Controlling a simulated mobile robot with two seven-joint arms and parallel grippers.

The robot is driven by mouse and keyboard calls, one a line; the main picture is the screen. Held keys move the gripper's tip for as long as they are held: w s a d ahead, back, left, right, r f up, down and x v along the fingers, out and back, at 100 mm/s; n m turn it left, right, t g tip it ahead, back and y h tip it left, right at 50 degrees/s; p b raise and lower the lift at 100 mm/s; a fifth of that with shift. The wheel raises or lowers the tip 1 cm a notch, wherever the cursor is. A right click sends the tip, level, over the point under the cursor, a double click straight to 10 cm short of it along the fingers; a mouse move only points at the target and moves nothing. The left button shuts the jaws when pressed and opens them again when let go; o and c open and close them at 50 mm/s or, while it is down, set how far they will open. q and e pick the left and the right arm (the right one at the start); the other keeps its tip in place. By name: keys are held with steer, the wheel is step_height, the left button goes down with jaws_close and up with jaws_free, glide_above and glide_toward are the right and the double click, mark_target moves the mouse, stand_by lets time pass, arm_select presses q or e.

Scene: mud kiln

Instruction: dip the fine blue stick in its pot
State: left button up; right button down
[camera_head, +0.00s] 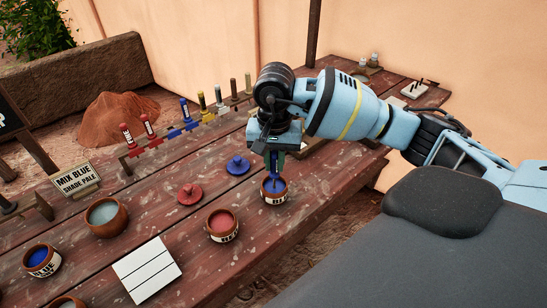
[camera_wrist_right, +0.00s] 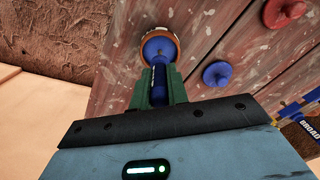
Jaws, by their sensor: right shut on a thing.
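My right gripper (camera_head: 274,158) points down over a small clay pot (camera_head: 275,197) holding blue paint, its label partly readable as "BL". The gripper is shut on a blue stick (camera_head: 274,167), held upright, whose lower end is inside the pot's mouth. The right wrist view shows the green fingers (camera_wrist_right: 158,90) around the blue stick (camera_wrist_right: 159,85) and the pot (camera_wrist_right: 175,43) beyond it. I cannot tell how deep the tip is in the paint. My left gripper is not in view.
A blue lid (camera_head: 238,166) and red lid (camera_head: 190,195) lie left of the pot. A red-paint pot (camera_head: 222,226), white tile (camera_head: 146,270), water bowl (camera_head: 106,218) and another blue pot (camera_head: 42,261) stand nearer. A rack (camera_head: 158,142) of coloured sticks runs behind.

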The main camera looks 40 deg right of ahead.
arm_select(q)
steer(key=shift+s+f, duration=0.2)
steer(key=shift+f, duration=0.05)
arm_select(e)
steer(key=shift+f, duration=0.3)
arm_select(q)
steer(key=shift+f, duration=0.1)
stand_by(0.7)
arm_select(e)
steer(key=shift+r, duration=0.1)
